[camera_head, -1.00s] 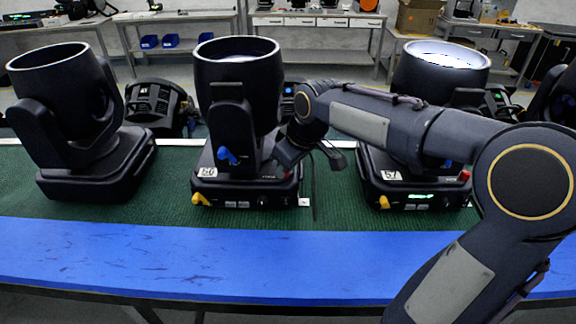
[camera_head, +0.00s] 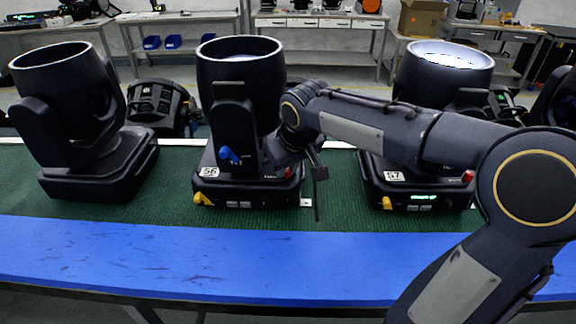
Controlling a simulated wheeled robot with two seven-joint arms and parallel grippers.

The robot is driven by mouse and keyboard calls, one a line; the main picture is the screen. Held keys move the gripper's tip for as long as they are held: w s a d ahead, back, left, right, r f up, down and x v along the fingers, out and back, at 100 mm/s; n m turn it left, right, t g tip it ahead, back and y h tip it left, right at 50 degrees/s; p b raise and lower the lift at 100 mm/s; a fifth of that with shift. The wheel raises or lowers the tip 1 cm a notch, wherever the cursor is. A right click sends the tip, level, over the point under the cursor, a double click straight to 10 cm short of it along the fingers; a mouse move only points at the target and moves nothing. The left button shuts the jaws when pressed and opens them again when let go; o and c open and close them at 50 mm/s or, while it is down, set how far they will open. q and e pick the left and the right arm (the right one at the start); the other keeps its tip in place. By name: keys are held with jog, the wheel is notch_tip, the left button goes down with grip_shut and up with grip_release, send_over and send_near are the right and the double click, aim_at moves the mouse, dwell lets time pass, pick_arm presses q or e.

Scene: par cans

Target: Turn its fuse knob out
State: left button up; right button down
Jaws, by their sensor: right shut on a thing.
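The middle can (camera_head: 239,75), labelled 56, stands upright on the green mat, with a blue lever on its yoke and a yellow lever at its base. Its display is dark. Its fuse knob (camera_head: 288,173) shows as a small bit of red at the right of the base front, mostly hidden. My right gripper (camera_head: 279,163) is shut on this knob, its fingers dark and hard to make out against the base. My right arm comes in from the right. My left gripper is out of view.
The can labelled 57 (camera_head: 443,72) stands to the right, partly behind my arm, with a lit green display and a red knob (camera_head: 467,177). Another can (camera_head: 62,75) stands at the left. The blue front strip (camera_head: 200,262) of the table is clear.

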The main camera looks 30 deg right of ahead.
jog(key=c, duration=1.3)
grip_release()
jog(key=v, duration=0.7)
jog(key=shift+r, duration=0.4)
jog(key=shift+s, duration=0.15)
jog(key=s+a+f+y, duration=0.1)
jog(key=s+a+f, duration=0.1)
jog(key=s+f, duration=0.2)
jog(key=s+a+f+m+y, duration=0.1)
jog(key=s+f, duration=0.3)
jog(key=s, duration=0.4)
jog(key=s+a+f+m+t+y, duration=0.1)
jog(key=s+a+f+y, duration=0.1)
jog(key=s+f, duration=0.3)
jog(key=shift+s+a, duration=0.85)
jog(key=shift+s, duration=0.25)
